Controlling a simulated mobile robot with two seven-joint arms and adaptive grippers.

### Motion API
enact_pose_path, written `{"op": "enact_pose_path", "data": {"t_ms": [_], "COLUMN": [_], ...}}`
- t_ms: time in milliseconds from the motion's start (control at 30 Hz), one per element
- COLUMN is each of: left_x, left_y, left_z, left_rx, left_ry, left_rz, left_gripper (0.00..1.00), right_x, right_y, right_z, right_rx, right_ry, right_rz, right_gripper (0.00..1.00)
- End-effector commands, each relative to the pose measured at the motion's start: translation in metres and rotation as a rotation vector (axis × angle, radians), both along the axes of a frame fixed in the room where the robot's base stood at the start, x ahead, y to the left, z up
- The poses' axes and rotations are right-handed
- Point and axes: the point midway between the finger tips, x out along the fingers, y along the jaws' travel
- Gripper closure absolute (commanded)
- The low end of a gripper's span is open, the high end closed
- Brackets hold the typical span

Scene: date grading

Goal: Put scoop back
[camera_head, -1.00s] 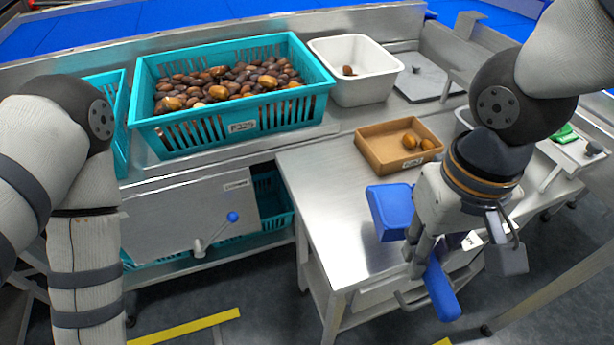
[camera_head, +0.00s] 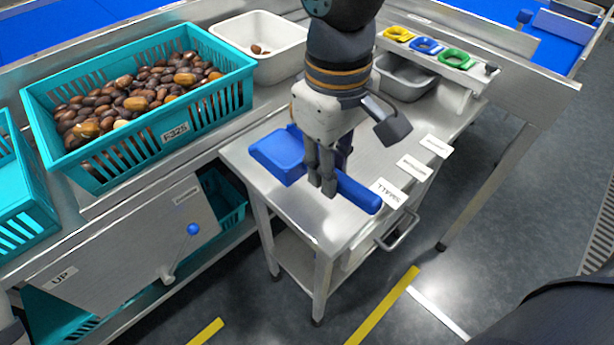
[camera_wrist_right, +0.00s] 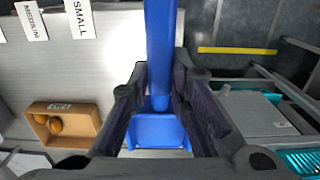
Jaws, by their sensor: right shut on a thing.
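The blue scoop has its pan (camera_head: 278,155) to the left and its handle (camera_head: 358,192) pointing to the lower right. My right gripper (camera_head: 324,186) is shut on the scoop's handle, over the front part of the steel table (camera_head: 290,205). I cannot tell whether the scoop touches the tabletop. In the right wrist view the handle (camera_wrist_right: 160,45) runs between the fingers (camera_wrist_right: 160,95), with the pan (camera_wrist_right: 158,130) below. My left gripper is out of view.
A teal crate (camera_head: 172,135) full of dates and a white bin (camera_head: 285,65) stand to the left. Labels, including SMALL (camera_head: 388,193), lie along the table's right edge. A brown box (camera_wrist_right: 88,117) with two dates shows in the wrist view. Coloured rings (camera_head: 427,46) sit at the back right.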

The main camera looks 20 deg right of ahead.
Motion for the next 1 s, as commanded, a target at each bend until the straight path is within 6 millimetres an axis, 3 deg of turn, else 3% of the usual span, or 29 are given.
{"op": "enact_pose_path", "data": {"t_ms": [33, 233, 400, 567, 900, 933, 1000], "left_x": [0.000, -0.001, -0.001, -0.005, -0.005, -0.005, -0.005], "left_y": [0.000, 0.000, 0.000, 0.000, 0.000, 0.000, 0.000], "left_z": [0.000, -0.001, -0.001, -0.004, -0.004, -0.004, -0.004], "left_rx": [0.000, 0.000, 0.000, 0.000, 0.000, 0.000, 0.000], "left_ry": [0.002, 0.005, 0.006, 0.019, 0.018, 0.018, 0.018], "left_rz": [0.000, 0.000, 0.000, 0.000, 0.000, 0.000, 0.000], "left_gripper": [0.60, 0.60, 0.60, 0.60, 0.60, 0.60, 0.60], "right_x": [0.014, 0.047, 0.059, 0.058, 0.059, 0.059, 0.059], "right_y": [0.000, 0.000, -0.001, -0.001, -0.001, -0.001, -0.001], "right_z": [-0.010, -0.052, -0.066, -0.096, -0.099, -0.099, -0.099], "right_rx": [0.007, 0.007, 0.008, 0.007, 0.007, 0.007, 0.007], "right_ry": [0.009, 0.009, 0.008, 0.011, 0.006, 0.006, 0.006], "right_rz": [-0.001, 0.002, 0.002, 0.003, 0.002, 0.002, 0.002], "right_gripper": [1.00, 1.00, 1.00, 1.00, 1.00, 0.75, 0.62]}}
